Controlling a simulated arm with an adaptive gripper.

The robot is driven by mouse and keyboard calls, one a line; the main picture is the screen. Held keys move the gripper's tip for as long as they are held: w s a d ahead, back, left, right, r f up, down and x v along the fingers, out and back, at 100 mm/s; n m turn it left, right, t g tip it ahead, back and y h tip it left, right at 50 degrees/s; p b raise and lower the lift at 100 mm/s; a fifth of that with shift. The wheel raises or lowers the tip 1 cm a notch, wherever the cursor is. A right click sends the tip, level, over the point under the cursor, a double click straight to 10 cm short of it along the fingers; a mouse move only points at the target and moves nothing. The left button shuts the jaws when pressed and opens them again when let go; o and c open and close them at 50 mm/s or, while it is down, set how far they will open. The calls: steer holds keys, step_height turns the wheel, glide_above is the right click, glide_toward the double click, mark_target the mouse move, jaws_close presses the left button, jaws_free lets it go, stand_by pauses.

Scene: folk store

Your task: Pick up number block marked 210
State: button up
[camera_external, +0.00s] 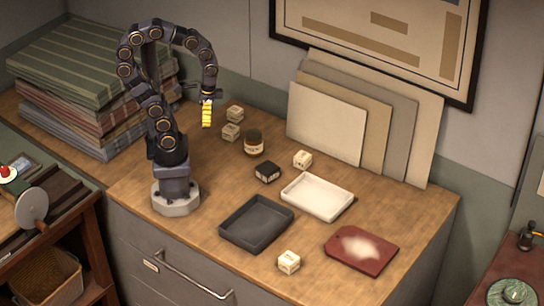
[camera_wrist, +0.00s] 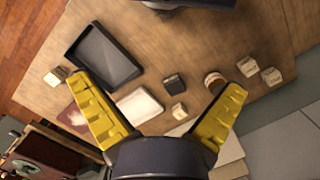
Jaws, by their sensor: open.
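Several small cream blocks with dark marks stand on the wooden worktop; I cannot read which is marked 210. In the external view, one block (camera_external: 235,113) and another (camera_external: 231,131) are at the back left, one (camera_external: 302,159) is behind the white tray, and one (camera_external: 289,262) is near the front edge. The wrist view shows them too, including a pair at right (camera_wrist: 247,66) (camera_wrist: 271,75). My gripper (camera_external: 207,113) hangs above the worktop, left of the back-left blocks in the external view. Its yellow fingers (camera_wrist: 158,82) are spread wide, with nothing held between them.
A dark tray (camera_external: 233,238), a white tray (camera_external: 340,207) and a red board (camera_external: 375,262) lie on the worktop. A brown jar (camera_external: 254,145) and a black block (camera_external: 267,172) stand mid-table. Panels (camera_external: 325,125) lean at the back; stacked folders (camera_external: 75,65) are left.

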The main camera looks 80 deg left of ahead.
steer(key=shift+c, duration=1.3)
steer(key=w+a+f+n+t+y, duration=0.1)
steer(key=w+a+f+n, duration=0.15)
steer(key=w+a, duration=0.8)
steer(key=n+t+y, duration=0.1)
steer(key=n+t, duration=0.2)
steer(key=n, duration=0.1)
glide_toward(236, 111)
steer(key=w+d+r, duration=0.4)
steer(key=w+d, duration=0.2)
steer(key=d, duration=0.6)
steer(key=s+a+f, duration=0.1)
steer(key=a+f, duration=0.2)
steer(key=a, duration=0.1)
steer(key=s+a+f+n, duration=0.1)
steer(key=s+a+f, duration=0.1)
steer(key=a, duration=0.1)
steer(key=s+a+f+n+t+y, duration=0.1)
steer(key=s+a+f, duration=0.1)
steer(key=a+f, duration=0.1)
steer(key=shift+s+a+f, duration=0.1)
steer(key=shift+a+f, duration=0.1)
steer(key=shift+a, duration=0.25)
steer(key=shift+a+f, duration=0.2)
steer(key=shift+a, duration=0.2)
steer(key=shift+a+x, duration=0.15)
steer(key=shift+x, duration=1.8)
steer(key=shift+a+x, duration=0.1)
steer(key=shift+x, duration=1.85)
